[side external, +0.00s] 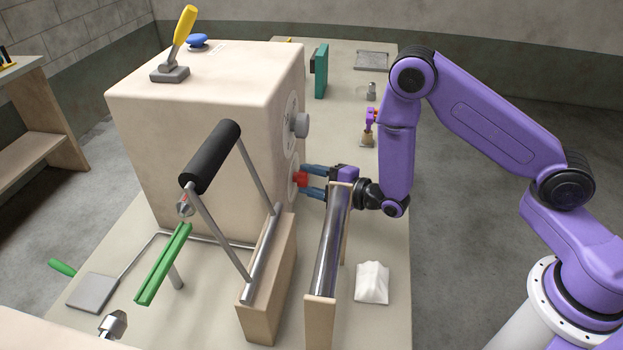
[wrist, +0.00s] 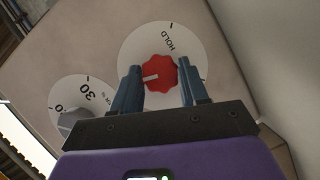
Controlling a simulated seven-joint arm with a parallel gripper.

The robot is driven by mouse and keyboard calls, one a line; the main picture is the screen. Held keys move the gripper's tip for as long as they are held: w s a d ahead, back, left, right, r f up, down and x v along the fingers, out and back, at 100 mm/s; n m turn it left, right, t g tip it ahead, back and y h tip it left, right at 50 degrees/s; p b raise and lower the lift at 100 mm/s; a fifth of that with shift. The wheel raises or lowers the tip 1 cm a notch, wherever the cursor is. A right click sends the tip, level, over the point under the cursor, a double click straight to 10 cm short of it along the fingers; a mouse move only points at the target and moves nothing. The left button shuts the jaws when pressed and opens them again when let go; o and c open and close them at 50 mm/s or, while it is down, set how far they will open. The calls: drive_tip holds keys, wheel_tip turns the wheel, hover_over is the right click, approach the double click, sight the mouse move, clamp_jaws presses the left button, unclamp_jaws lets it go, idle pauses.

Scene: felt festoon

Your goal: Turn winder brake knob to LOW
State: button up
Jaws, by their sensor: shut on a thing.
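The winder brake knob (side external: 301,179) is a small red lobed knob on the front face of the big cream winder housing (side external: 195,110). In the wrist view the red knob (wrist: 163,70) sits on a white round dial (wrist: 143,40) printed HOLD at its upper right. A white pointer line on the knob points left in the picture, away from HOLD. No LOW label can be read; part of the dial is hidden by the fingers. My gripper (side external: 307,181) is shut on the knob, with one blue finger on each side, also in the wrist view (wrist: 160,78).
A second dial with a grey knob (side external: 301,125) is above the red one. A steel roller (side external: 332,235) on wooden supports stands close in front of my gripper. A black roller (side external: 212,158) on a frame is left. A white cloth (side external: 372,283) lies on the bench.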

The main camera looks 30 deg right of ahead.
drive_tip(key=shift+f+n+t, duration=0.15)
drive_tip(key=shift+n+t, duration=0.45)
drive_tip(key=shift+n, duration=0.6)
drive_tip(key=o, duration=1.1)
drive_tip(key=shift+c, duration=0.2)
drive_tip(key=shift+s, duration=0.15)
drive_tip(key=shift+v, duration=8.6)
drive_tip(key=shift+d+f, duration=0.1)
